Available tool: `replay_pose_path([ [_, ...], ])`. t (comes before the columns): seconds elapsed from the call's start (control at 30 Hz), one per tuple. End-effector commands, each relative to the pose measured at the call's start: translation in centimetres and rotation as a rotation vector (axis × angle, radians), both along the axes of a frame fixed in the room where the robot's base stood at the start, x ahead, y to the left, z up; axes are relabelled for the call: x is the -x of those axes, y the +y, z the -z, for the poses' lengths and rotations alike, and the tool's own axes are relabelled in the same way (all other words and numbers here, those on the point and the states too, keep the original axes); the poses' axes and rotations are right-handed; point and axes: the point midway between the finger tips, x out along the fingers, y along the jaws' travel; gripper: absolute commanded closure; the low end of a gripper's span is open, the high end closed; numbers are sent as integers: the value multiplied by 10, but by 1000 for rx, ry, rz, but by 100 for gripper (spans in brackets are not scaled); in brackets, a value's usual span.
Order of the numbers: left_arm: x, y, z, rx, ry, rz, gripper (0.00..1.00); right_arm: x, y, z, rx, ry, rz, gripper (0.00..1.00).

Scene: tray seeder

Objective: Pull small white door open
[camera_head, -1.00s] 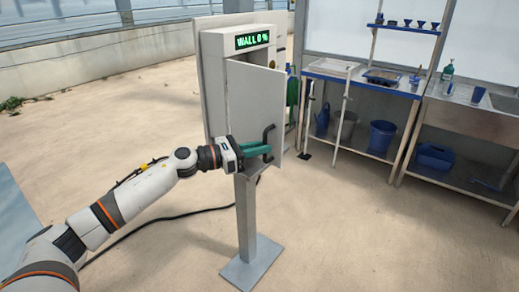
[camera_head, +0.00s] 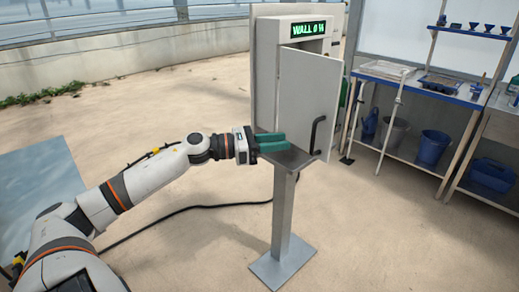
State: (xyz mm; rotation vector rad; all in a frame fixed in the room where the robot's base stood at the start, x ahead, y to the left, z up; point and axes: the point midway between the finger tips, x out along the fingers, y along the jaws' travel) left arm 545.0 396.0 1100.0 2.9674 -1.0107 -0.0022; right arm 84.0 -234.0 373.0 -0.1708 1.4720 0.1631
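The small white door (camera_head: 307,95) hangs ajar on a white box on a post, its handle side swung out from the box. A dark curved handle (camera_head: 315,136) is on the door's lower right side. My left gripper (camera_head: 287,143) is at the door's lower edge, left of the handle and apart from it. Its two green fingers point right, look slightly parted and hold nothing. Whether they touch the door or lie behind it, I cannot tell. My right gripper is not in view.
A green display (camera_head: 308,29) tops the box. The grey post (camera_head: 284,215) stands on a flat base plate (camera_head: 283,262), with a black cable (camera_head: 190,209) on the floor. A shelf bench (camera_head: 430,88) with blue containers stands at the right. The floor between is clear.

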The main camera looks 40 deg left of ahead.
Motion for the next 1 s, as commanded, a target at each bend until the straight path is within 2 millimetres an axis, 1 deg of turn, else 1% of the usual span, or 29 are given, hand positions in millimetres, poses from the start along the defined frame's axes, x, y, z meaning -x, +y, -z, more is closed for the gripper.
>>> replay_pose_path([
  [0.03, 6, 4, 5, 1, 4, -1, 68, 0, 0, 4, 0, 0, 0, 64],
  [0.2, 21, 16, 3, 1, 3, -1, 68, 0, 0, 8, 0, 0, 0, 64],
  [0.4, 32, 25, 1, 2, 2, 0, 68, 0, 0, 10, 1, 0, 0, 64],
  [1.0, 34, 27, 0, 1, 1, -1, 68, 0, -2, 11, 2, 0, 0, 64],
])
